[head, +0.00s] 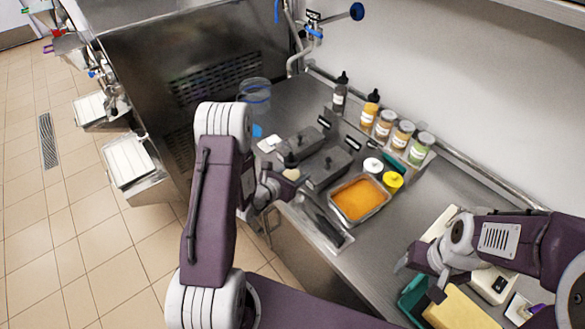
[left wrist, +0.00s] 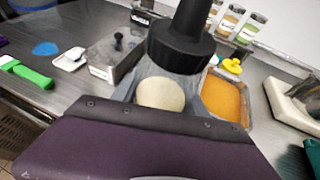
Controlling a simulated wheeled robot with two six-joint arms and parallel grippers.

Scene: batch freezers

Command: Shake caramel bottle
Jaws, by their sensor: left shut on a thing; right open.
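My left gripper (head: 280,184) is shut on a bottle (head: 291,161) with a black cap, in front of the steel counter's lidded bins. In the left wrist view the bottle (left wrist: 178,60) stands between the fingers, its black cap up and a round cream patch on its clear body. I cannot read a label on it. An amber bottle with a black top (head: 370,110) and a dark bottle (head: 340,95) stand at the back by the wall. My right gripper (head: 419,279) is open and empty over the right part of the counter.
An orange-filled tray (head: 358,200) sits mid-counter, near white and yellow lids (head: 393,181). Several jars (head: 403,135) line the wall. A clear tub (head: 255,95) is at the back left. A yellow block (head: 458,308) lies below my right gripper.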

